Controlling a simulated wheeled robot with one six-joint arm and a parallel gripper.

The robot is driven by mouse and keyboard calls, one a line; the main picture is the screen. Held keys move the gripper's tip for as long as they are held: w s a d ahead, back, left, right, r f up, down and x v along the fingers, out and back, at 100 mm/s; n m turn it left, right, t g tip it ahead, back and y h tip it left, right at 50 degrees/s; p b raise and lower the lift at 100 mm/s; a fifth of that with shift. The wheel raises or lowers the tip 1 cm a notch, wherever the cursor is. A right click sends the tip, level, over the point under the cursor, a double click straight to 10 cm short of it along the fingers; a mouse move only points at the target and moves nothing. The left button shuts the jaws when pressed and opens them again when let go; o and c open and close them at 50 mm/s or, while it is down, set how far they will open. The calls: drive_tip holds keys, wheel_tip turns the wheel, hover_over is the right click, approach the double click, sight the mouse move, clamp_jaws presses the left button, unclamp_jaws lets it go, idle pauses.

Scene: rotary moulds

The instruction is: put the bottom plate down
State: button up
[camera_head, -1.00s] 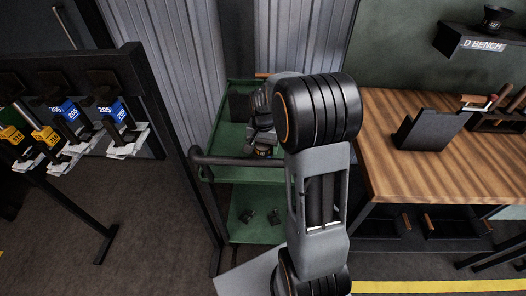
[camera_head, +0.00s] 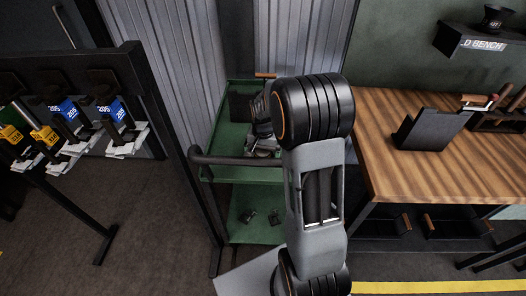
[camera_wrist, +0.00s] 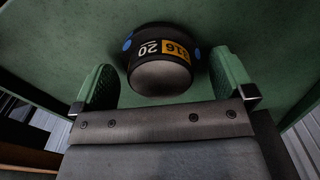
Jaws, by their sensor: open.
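My gripper (camera_wrist: 165,84) is open, with one green-padded finger on each side of the piece and gaps between pads and piece. In the head view my arm covers much of the green cart (camera_head: 235,133), and the piece cannot be made out there.
A wooden bench (camera_head: 400,110) with a dark holder (camera_head: 430,130) stands right of the cart. A black rack (camera_head: 170,140) with blue and yellow tagged items is at the left. The cart's lower shelf (camera_head: 245,230) holds small dark parts. A grey corrugated wall is behind.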

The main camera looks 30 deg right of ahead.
sight(263, 151)
wheel_tip(263, 151, up, 12)
drive_tip(key=p, duration=0.1)
drive_tip(key=shift+r, duration=0.2)
idle(0.3)
idle(0.5)
